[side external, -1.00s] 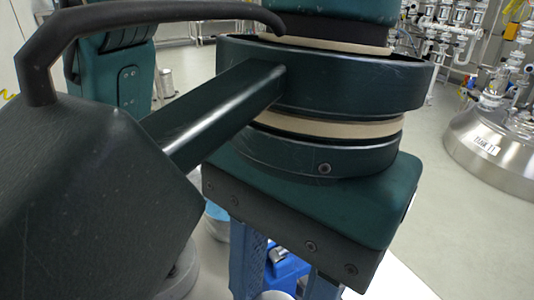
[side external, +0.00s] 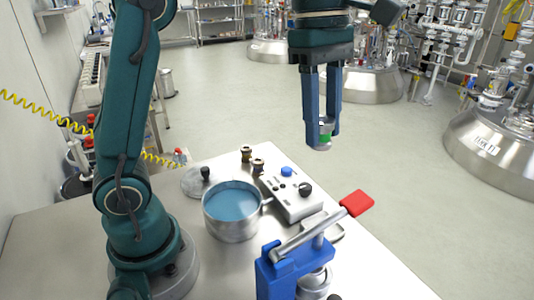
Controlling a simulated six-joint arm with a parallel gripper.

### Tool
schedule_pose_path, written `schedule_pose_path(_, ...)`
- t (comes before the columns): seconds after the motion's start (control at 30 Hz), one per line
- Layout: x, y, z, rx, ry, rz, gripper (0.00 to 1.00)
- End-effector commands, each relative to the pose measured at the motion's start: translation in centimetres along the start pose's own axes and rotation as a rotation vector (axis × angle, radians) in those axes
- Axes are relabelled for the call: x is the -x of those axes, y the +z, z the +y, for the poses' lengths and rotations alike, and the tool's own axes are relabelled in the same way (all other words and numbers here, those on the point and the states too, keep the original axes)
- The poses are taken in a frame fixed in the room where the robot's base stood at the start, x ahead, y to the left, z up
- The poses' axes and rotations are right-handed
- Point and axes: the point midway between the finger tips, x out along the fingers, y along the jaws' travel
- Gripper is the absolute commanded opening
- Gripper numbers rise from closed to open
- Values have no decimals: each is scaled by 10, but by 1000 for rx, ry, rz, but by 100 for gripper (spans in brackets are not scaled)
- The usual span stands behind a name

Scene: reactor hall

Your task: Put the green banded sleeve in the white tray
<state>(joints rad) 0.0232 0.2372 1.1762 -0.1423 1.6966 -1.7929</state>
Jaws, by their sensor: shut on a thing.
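The green banded sleeve (side external: 325,138) is small, with a pale part above its green band. It sits between the two blue fingers of my gripper (side external: 322,142), partly hidden by them. My gripper is shut on it, pointing down, and holds it in the air; in the picture it appears above and behind the control box. I cannot clearly make out a white tray. A pale, low thing (side external: 333,230) lies behind the clamp handle, partly covered, and I cannot tell whether it is the tray.
A blue toggle clamp (side external: 275,272) with a red-tipped handle (side external: 356,203) stands at the front. A metal pan (side external: 232,226) with blue contents and a control box (side external: 290,196) are on the table (side external: 60,245). Two small dark-and-brass spools (side external: 258,165) stand at the back.

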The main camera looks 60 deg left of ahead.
Motion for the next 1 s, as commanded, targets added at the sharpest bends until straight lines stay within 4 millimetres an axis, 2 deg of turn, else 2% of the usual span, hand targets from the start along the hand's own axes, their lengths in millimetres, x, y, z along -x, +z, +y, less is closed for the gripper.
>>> schedule_pose_path(0.03,3,-18,8,95,15,-1,0)
schedule_pose_path(0.2,9,-64,24,334,49,-2,0)
schedule_pose_path(0.5,18,-122,31,623,93,-4,0)
schedule_pose_path(0.73,-11,-121,30,603,84,-4,0)
schedule_pose_path(1.0,-63,-128,29,602,81,-4,0)
